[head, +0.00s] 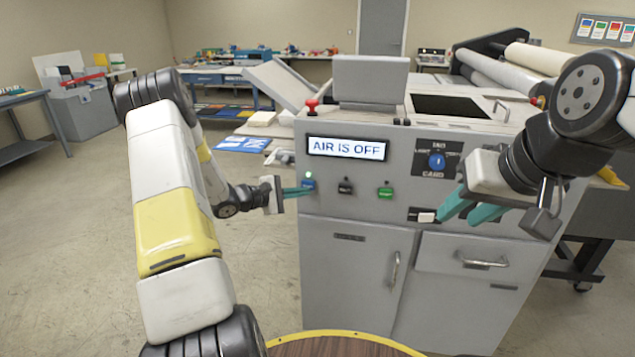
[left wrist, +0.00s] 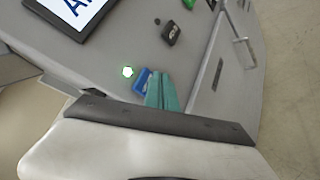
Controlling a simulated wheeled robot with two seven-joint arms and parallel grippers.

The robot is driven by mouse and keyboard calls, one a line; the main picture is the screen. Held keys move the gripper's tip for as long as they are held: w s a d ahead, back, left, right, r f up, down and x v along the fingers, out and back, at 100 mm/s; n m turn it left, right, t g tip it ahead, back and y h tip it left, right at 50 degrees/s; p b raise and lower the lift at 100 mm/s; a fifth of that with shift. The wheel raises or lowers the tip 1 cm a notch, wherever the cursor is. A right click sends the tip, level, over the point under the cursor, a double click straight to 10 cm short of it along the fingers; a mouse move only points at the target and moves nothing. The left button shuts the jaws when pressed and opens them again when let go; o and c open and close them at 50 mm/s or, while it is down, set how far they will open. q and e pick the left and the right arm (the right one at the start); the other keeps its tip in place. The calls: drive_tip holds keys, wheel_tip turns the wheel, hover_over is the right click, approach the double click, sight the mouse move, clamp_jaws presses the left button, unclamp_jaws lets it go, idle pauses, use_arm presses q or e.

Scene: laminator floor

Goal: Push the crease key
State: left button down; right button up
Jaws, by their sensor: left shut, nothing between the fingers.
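The grey laminator's front panel (head: 334,228) has a row of keys: a blue key (head: 309,184), a black key (head: 345,187) and a green key (head: 385,192). Their labels are too small to read, so I cannot tell which is crease. My left gripper (head: 302,191) is shut and empty, its teal tips at the blue key. In the left wrist view the tips (left wrist: 162,92) lie right beside the blue key (left wrist: 142,82); I cannot tell whether they touch. My right gripper (head: 467,207) is open and empty before the panel's right part.
A display (head: 347,148) reads "AIR IS OFF". A blue dial (head: 436,160) and a white switch (head: 426,216) sit near my right gripper. A red knob (head: 312,106) stands on top. A round brown table edge (head: 335,346) is in front.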

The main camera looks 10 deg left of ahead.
use_arm(q)
drive_tip(key=s, duration=0.6)
idle(0.3)
